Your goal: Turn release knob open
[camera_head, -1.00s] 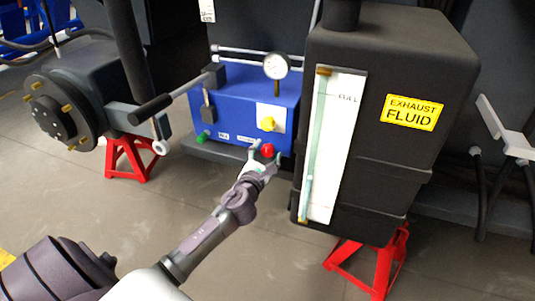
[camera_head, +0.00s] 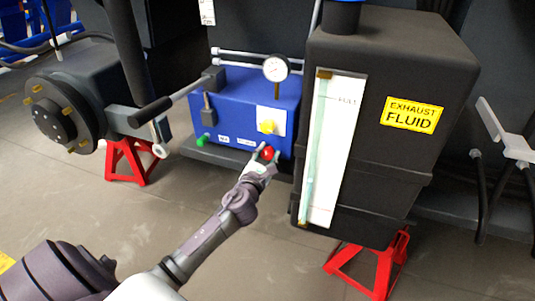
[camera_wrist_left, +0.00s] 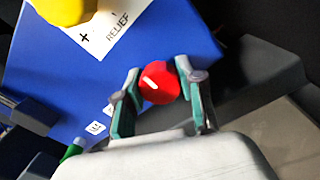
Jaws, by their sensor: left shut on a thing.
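The red release knob (camera_head: 267,153) sits low on the front of the blue hydraulic box (camera_head: 237,115), near its lower right corner. My left gripper (camera_head: 267,156) reaches it from below and is shut on it. In the left wrist view the red knob (camera_wrist_left: 160,82) lies between the two teal-padded fingertips (camera_wrist_left: 159,85). A white mark shows on its face. The far side of the knob is hidden. My right gripper is not in view.
A yellow knob (camera_head: 267,126) on a white label is just above the red one. A green knob (camera_head: 202,140) is at lower left. The black exhaust fluid tank (camera_head: 385,165) stands close on the right, on a red stand (camera_head: 372,262). A gauge (camera_head: 276,68) tops the box.

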